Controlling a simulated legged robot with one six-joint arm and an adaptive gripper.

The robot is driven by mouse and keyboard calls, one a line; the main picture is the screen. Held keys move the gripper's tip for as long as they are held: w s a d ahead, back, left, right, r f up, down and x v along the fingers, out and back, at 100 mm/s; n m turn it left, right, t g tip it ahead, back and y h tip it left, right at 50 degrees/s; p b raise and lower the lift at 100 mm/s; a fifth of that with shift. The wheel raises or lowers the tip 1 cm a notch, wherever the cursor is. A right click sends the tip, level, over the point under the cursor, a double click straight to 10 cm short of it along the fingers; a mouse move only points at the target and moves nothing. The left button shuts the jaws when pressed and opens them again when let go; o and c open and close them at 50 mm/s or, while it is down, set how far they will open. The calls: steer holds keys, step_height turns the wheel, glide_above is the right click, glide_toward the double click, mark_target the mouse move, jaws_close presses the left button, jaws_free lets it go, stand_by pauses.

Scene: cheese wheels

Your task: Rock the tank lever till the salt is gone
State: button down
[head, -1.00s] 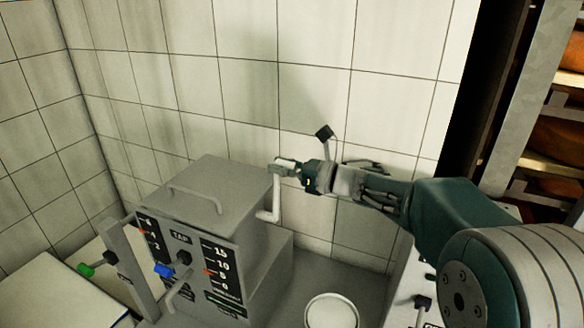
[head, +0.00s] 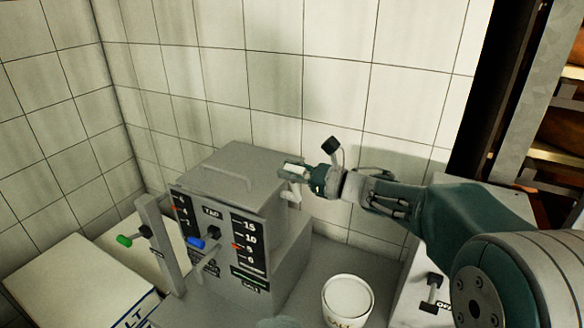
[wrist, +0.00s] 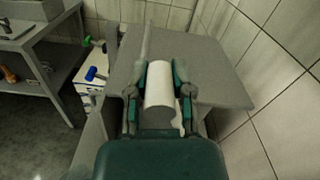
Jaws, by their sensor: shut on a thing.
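The grey tank (head: 245,166) stands against the tiled wall, with a TAP label and two dark gauge strips on its front. The right strip (head: 249,240), with a SALT-like label below it, has a red pointer beside about 5 to 10. The white lever (head: 294,192) is on the tank's right side, mostly hidden by my gripper (head: 291,171). My gripper is shut on the lever's grip, which shows as a white cylinder (wrist: 159,84) between the fingers in the wrist view. The tank's top lies beyond it.
A white tub (head: 347,298) stands right of the tank. A blue-ended tap handle (head: 196,243) and a green-ended handle (head: 125,240) stick out at the front left. A pale box (head: 75,285) is at lower left. Tiled wall is close behind.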

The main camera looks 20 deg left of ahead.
steer(key=shift+s+a+f, duration=0.1)
steer(key=shift+f, duration=0.05)
steer(key=c, duration=0.5)
jaws_free()
steer(key=shift+c, duration=0.2)
steer(key=shift+o, duration=0.3)
steer(key=shift+a, duration=0.25)
steer(key=d, duration=1.2)
steer(key=shift+s, duration=0.4)
steer(key=shift+a+f, duration=0.1)
